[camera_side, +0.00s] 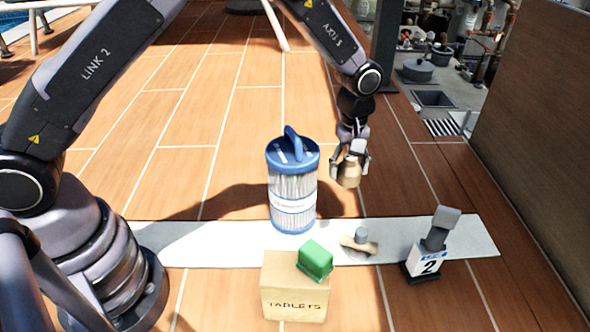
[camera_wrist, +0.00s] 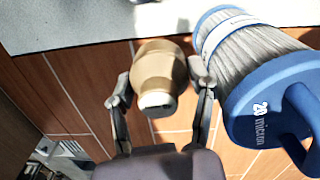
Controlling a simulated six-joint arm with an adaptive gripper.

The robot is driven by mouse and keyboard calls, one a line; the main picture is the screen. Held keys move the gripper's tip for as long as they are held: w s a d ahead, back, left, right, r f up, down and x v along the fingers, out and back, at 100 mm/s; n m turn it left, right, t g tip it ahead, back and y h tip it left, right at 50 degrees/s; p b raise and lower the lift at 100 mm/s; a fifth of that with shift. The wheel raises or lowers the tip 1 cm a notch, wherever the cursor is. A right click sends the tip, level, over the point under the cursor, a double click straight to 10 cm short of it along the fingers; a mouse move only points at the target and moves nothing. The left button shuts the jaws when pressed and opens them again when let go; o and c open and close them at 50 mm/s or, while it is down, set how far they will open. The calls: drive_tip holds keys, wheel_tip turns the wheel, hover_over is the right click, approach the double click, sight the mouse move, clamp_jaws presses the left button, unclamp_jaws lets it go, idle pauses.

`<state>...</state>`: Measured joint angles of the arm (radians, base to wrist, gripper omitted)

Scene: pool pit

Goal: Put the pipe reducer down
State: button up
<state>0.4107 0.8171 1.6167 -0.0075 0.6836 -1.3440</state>
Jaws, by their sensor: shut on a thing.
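The pipe reducer (camera_side: 349,174) is a tan-brown, stepped round fitting. My gripper (camera_side: 350,160) is shut on it and holds it in the air, to the right of the filter cartridge. In the wrist view the reducer (camera_wrist: 158,75) sits between the two fingers of my gripper (camera_wrist: 160,88), its narrow pale-ended part facing the camera. Wooden decking shows behind it. How high it is above the deck I cannot tell exactly.
A blue-capped filter cartridge (camera_side: 292,188) stands close left of my gripper. On the pale strip (camera_side: 220,240) are a small grey-topped fitting (camera_side: 360,240) and a grey piece on a stand marked 2 (camera_side: 428,262). A green block (camera_side: 315,259) rests on a TABLETS box (camera_side: 293,290).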

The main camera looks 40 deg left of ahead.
drive_tip(key=w+d+f, duration=0.4)
drive_tip(key=w+f, duration=0.2)
drive_tip(key=w, duration=0.3)
hover_over(390, 207)
drive_tip(key=f, duration=0.5)
drive_tip(key=shift+s, duration=0.25)
drive_tip(key=shift+w+f, duration=0.1)
drive_tip(key=shift+f, duration=1.5)
drive_tip(key=shift+f, duration=0.2)
drive_tip(key=o, duration=1.2)
drive_tip(key=shift+o, duration=0.2)
drive_tip(key=shift+r, duration=0.15)
